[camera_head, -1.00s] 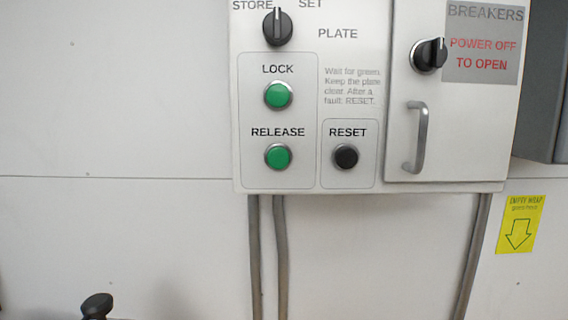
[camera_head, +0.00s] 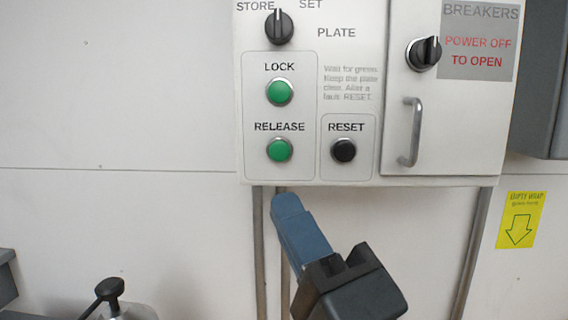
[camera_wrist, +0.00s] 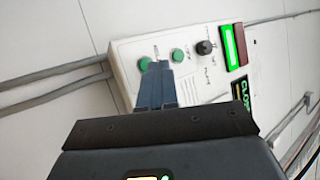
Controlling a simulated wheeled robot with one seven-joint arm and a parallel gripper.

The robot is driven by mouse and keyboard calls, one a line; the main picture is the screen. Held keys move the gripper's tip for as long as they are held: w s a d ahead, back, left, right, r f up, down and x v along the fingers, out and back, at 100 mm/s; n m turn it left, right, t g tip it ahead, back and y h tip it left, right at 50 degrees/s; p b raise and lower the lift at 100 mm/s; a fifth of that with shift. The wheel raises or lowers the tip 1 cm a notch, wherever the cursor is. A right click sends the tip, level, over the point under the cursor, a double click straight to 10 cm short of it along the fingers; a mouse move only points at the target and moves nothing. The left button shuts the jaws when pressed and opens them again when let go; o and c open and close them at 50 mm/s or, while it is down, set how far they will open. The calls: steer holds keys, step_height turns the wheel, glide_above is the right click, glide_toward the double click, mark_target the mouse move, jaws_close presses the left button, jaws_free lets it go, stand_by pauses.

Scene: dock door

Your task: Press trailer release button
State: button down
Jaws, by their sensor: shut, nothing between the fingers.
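The green RELEASE button (camera_head: 279,150) is on the light grey control panel (camera_head: 305,110), below the green LOCK button (camera_head: 280,92). My gripper (camera_head: 286,204) is shut and empty, its blue fingers pointing up just below the panel's lower edge in the head view, apart from the RELEASE button there. In the wrist view the shut fingers (camera_wrist: 158,68) point at the panel. The RELEASE button (camera_wrist: 145,63) shows just left of the fingertips, partly covered, and the LOCK button (camera_wrist: 179,56) is to their right. I cannot tell how far the tips are from the panel.
A black RESET button (camera_head: 344,150) is right of RELEASE. A black plate selector knob (camera_head: 279,27) is above. The breaker door has a handle (camera_head: 412,132) and knob (camera_head: 424,53). Conduits (camera_head: 259,250) run down below the panel. A black knob (camera_head: 109,289) stands at lower left.

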mark_target(279, 151)
steer(key=shift+a+r+y, duration=0.4)
steer(key=shift+r+y, duration=0.05)
steer(key=shift+r, duration=0.4)
steer(key=shift+a+r+y, duration=0.35)
steer(key=shift+r+y, duration=0.1)
steer(key=shift+r, duration=0.35)
steer(key=shift+g, duration=0.3)
steer(key=shift+w+d+b, duration=0.15)
steer(key=shift+w+b, duration=0.55)
steer(key=shift+w, duration=3.75)
steer(key=shift+w, duration=0.4)
steer(key=shift+w, duration=0.4)
steer(key=shift+s, duration=0.1)
steer(key=shift+s+p, duration=0.3)
steer(key=shift+s, duration=0.45)
